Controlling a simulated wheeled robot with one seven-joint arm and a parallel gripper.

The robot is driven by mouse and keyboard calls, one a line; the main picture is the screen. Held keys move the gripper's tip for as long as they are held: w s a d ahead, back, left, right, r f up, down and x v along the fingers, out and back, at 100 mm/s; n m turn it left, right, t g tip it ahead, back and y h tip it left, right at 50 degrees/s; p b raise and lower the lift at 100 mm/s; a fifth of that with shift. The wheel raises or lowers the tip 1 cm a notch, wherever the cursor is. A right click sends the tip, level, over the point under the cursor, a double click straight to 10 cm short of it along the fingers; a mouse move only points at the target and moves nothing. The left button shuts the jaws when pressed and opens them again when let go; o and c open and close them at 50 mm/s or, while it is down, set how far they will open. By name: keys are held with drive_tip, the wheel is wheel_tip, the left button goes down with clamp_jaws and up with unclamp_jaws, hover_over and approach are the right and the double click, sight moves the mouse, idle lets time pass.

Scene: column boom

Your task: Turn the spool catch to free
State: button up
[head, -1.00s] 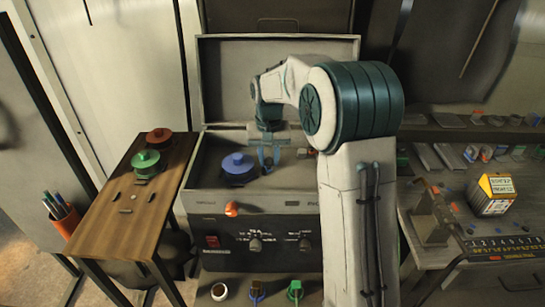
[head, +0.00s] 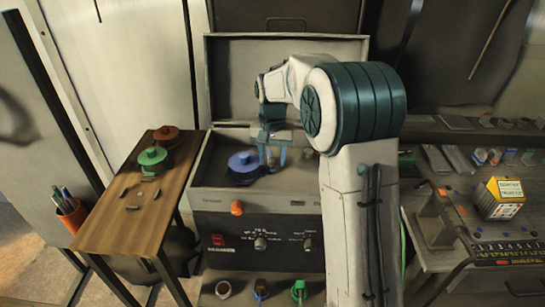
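The blue spool (head: 242,162) lies in the open case (head: 203,160), left of my gripper. My gripper (head: 275,160) points down into the case, close to the spool's right side. Its two teal fingers show a gap between them, and I see nothing held there. I cannot make out the spool catch for certain; the fingers and arm hide part of the case floor. An orange knob (head: 237,207) sits on the case's front edge.
A wooden side table (head: 125,215) at left bears a green spool (head: 151,158) and a red spool (head: 166,134). A cluttered bench (head: 430,265) with a yellow box (head: 498,197) stands at right. The raised lid (head: 240,80) closes off the back.

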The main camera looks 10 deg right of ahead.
idle(0.3)
wheel_tip(320, 180, up, 14)
idle(0.4)
drive_tip(key=shift+s+f, duration=0.1)
drive_tip(key=shift+s, duration=0.05)
